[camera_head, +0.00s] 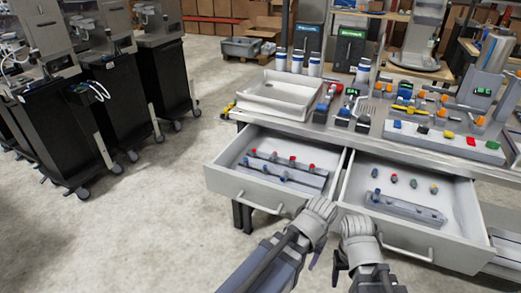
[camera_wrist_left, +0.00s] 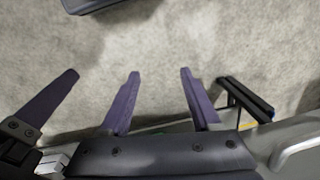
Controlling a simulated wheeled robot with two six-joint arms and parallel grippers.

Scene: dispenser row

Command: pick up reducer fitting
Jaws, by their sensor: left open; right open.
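Small fittings with coloured parts stand in two open drawers. I cannot tell which is the reducer fitting. My left gripper (camera_head: 316,225) is at the left drawer's front right corner. My right gripper (camera_head: 355,240) is just in front of the right drawer's left end. Both are open. In the left wrist view, spread purple fingers of my left gripper (camera_wrist_left: 160,95) hold nothing above bare floor.
The left drawer (camera_head: 226,184) holds more fittings with red and blue parts on grey rails. Above the drawers, the bench carries a white tray (camera_head: 282,92), bottles and a light panel with coloured buttons (camera_head: 440,140). Dark cabinets stand at left. Floor left of the drawers is clear.

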